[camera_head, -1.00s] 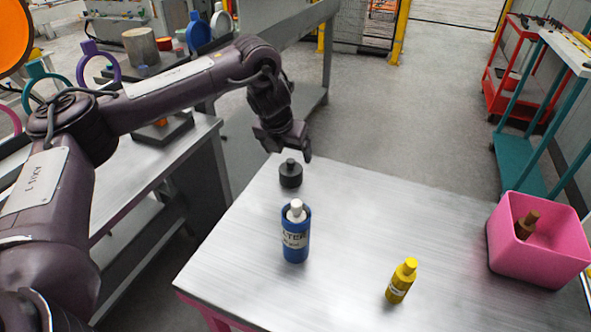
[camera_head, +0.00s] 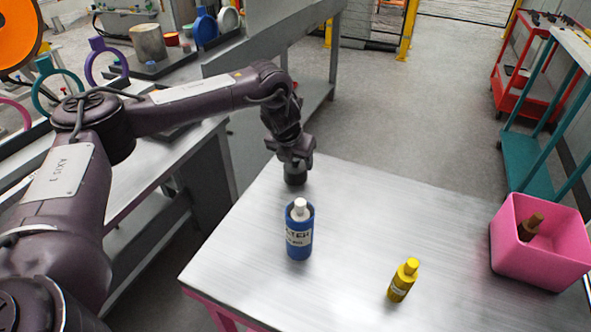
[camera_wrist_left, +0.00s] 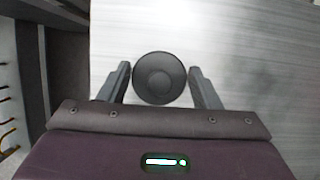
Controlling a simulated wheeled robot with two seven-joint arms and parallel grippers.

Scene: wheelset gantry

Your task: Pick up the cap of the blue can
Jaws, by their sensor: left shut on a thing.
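The blue can (camera_head: 299,240) stands upright on the metal table, with a white neck (camera_head: 300,207) showing at its top. My right gripper is not in view.
A yellow bottle (camera_head: 403,280) stands to the right on the metal table (camera_head: 370,215). A pink bin (camera_head: 540,262) at the right edge holds a brown bottle (camera_head: 530,226). The table between can and bin is mostly clear.

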